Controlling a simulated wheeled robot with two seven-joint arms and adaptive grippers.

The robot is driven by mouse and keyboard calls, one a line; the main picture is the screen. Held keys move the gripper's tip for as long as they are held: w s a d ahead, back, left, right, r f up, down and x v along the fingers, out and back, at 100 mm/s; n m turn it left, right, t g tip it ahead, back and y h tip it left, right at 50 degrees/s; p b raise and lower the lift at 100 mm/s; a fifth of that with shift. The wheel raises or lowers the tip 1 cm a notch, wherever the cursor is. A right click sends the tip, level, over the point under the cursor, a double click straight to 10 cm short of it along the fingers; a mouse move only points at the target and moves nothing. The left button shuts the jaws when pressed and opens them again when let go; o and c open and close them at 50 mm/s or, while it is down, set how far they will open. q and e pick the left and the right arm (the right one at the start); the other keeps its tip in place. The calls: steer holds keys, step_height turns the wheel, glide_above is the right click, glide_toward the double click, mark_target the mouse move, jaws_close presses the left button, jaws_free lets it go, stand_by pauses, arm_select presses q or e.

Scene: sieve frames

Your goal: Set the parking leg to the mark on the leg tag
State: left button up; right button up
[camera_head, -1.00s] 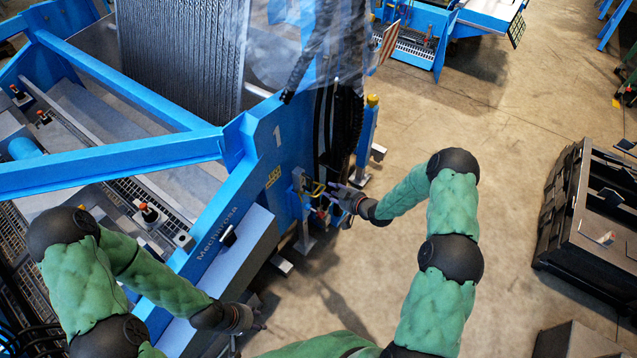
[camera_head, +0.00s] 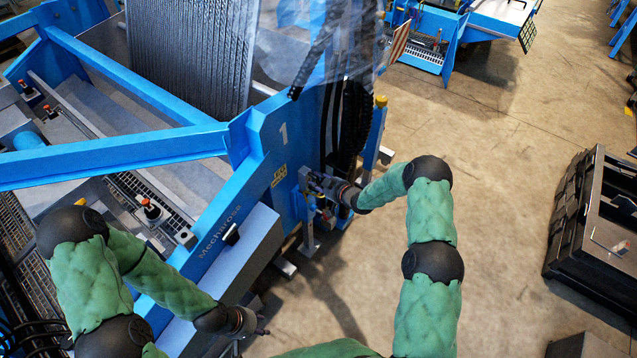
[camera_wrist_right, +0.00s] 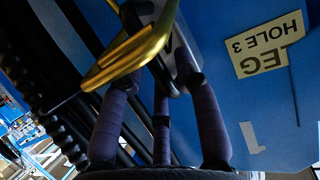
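What looks like the parking leg (camera_head: 308,240) is a grey post with a flat foot at the blue machine's corner. My right gripper (camera_head: 314,181) is at the fittings just above it. In the right wrist view a yellow handle (camera_wrist_right: 128,58) crosses between its spread purple fingers; I cannot tell whether they grip it. The leg's holes are not readable. My left gripper (camera_head: 254,333) has spread fingers and is empty, low beside the machine.
The blue machine frame (camera_head: 205,225) fills the left side, with a grey ledge (camera_head: 236,246) along its near side. A black crate (camera_head: 560,235) stands far right. The concrete floor between them is clear. Other blue equipment (camera_head: 447,50) stands at the back.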

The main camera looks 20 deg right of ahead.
steer(key=shift+w, duration=0.1)
jaws_close()
step_height(320, 180, up, 2)
steer(key=shift+w+r+p, duration=0.1)
steer(key=shift+r+p, duration=0.1)
steer(key=shift+p, duration=0.1)
jaws_free()
steer(key=shift+f, duration=0.1)
steer(key=shift+s, duration=0.2)
